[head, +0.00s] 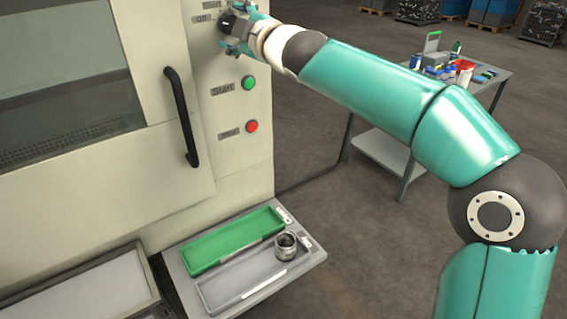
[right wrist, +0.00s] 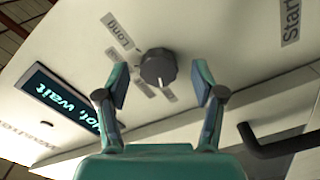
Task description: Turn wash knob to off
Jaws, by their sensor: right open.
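The wash knob (right wrist: 158,68) is a dark round dial on the machine's pale panel in the right wrist view, with small labels around it. One label (right wrist: 117,30) reads like "Long"; the others are partly hidden or too small to read. In the head view the dark knob (head: 228,21) shows at the top of the panel, partly covered by my gripper. My right gripper (right wrist: 160,84) is open, with one finger on each side of the knob and a visible gap to both. I cannot tell its exact depth from the panel. My left gripper is not in view.
Below the knob are a green start button (head: 249,83), a red button (head: 252,126) and a black door handle (head: 181,117). A lit display (right wrist: 60,95) shows "wait". A shelf holds a green tray (head: 190,262) and a grey tray (head: 215,303) with a metal ring part (head: 286,246).

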